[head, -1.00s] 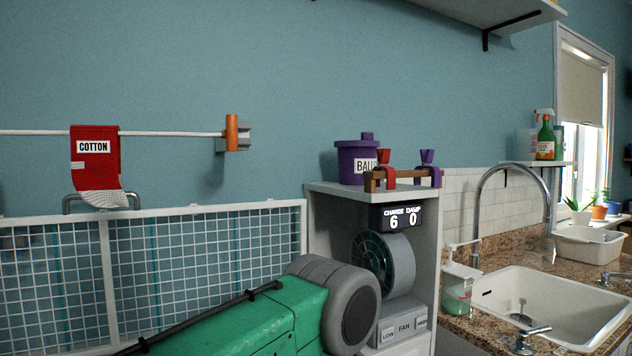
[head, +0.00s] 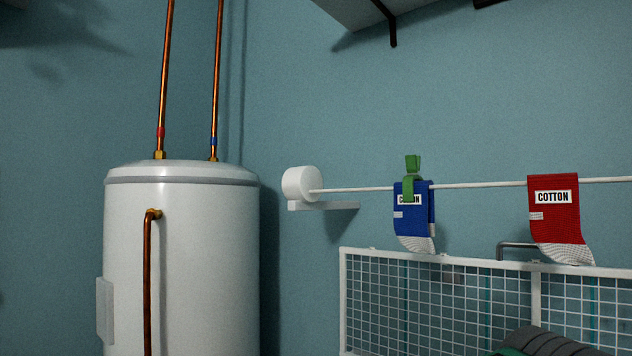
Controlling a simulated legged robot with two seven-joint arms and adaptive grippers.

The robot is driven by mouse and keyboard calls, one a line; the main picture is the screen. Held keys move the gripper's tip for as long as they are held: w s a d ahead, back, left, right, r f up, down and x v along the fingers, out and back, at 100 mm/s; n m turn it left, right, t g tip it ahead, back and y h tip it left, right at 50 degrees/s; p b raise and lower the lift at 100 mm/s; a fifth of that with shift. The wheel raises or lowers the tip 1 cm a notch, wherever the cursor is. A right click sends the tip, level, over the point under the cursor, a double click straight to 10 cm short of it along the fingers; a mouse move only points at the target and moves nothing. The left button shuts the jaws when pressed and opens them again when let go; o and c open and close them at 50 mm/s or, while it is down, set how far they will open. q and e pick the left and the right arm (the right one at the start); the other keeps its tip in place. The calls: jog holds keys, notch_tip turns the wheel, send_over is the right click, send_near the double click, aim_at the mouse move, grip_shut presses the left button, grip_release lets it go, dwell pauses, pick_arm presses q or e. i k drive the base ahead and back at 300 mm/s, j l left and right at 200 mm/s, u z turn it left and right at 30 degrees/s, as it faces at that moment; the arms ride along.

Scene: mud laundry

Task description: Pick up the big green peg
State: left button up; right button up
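The green peg (head: 412,173) is clipped upright over the white line, at the top of a blue sock (head: 414,222) with a partly covered COTTON label. It sits right of the line's white round wall holder (head: 301,184). A red sock (head: 555,213) with a COTTON label hangs over the same line further right, with no peg on it in view. Neither of my grippers shows in the head view.
A white wire mesh panel (head: 538,290) stands below the socks. A large white water tank (head: 182,270) with copper pipes fills the left. A dark ridged rounded shape (head: 548,342) shows at the bottom right. A shelf (head: 358,8) is overhead.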

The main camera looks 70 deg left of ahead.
aim_at(413, 162)
jog(key=u, duration=1.75)
jog(key=k+l, duration=0.1)
jog(key=k+l+z, duration=0.1)
jog(key=z, duration=0.4)
jog(key=k+l+z, duration=0.15)
jog(key=z, duration=1)
jog(key=u, duration=1.8)
